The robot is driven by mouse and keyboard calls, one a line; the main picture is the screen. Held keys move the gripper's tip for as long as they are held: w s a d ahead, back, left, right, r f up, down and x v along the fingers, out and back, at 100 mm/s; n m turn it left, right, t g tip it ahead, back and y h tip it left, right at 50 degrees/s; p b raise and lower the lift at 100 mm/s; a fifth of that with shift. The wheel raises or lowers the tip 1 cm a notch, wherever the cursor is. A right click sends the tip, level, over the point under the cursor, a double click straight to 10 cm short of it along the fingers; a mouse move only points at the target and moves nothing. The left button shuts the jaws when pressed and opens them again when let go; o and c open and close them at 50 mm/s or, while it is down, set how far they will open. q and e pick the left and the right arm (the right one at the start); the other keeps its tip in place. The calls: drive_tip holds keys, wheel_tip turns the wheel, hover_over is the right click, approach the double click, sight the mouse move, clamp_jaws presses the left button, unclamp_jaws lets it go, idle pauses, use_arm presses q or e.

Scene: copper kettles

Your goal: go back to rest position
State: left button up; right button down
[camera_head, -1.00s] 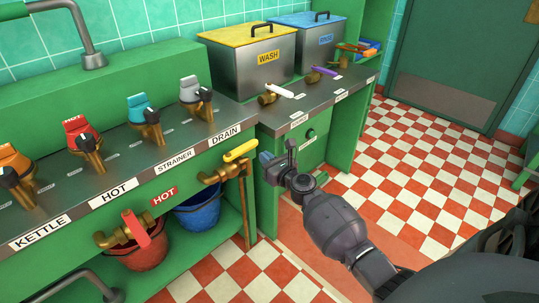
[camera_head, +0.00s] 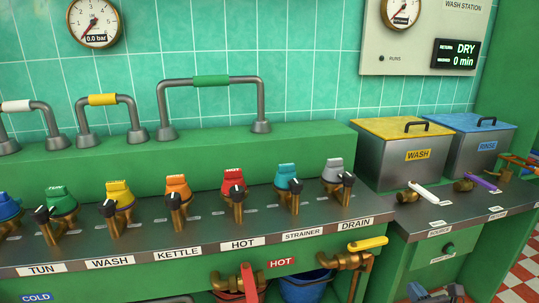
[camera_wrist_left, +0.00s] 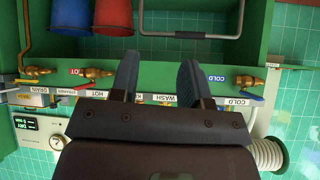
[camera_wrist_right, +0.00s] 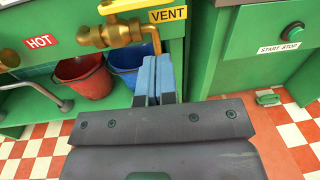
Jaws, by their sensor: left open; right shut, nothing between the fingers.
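My right gripper (camera_head: 432,293) shows only as blue and dark tips at the bottom edge of the head view, below the yellow-handled drain tap. In the right wrist view it (camera_wrist_right: 155,80) is shut and empty, its blue fingers together in front of the blue bucket and the brass vent tap. My left gripper (camera_wrist_left: 157,80) is out of the head view. In the left wrist view its dark fingers are apart with nothing between them, in front of the green counter's labelled edge. That view looks upside down.
The green counter (camera_head: 300,135) carries a row of coloured valve knobs, such as the red HOT one (camera_head: 233,187). The wash bin (camera_head: 385,160) and rinse bin (camera_head: 470,155) stand at right. A red bucket (camera_wrist_right: 85,82) and blue bucket (camera_wrist_right: 125,62) sit under the counter.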

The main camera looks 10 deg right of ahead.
use_arm(q)
wheel_tip(320, 180, up, 9)
drive_tip(key=t+p, duration=0.1)
drive_tip(key=p, duration=0.9)
drive_tip(key=shift+w+n, duration=0.15)
drive_tip(key=shift+n, duration=0.15)
use_arm(e)
drive_tip(key=s+a+m+g, duration=0.2)
drive_tip(key=s+a+m, duration=0.3)
drive_tip(key=s+m, duration=0.5)
drive_tip(key=s+a+m+g, duration=0.2)
drive_tip(key=s+a+m, duration=0.3)
drive_tip(key=s+m, duration=0.6)
drive_tip(key=s+a+m+g, duration=0.2)
drive_tip(key=s+a+m, duration=0.4)
drive_tip(key=s+m, duration=0.4)
drive_tip(key=m, duration=0.4)
drive_tip(key=shift+s+r+g, duration=0.4)
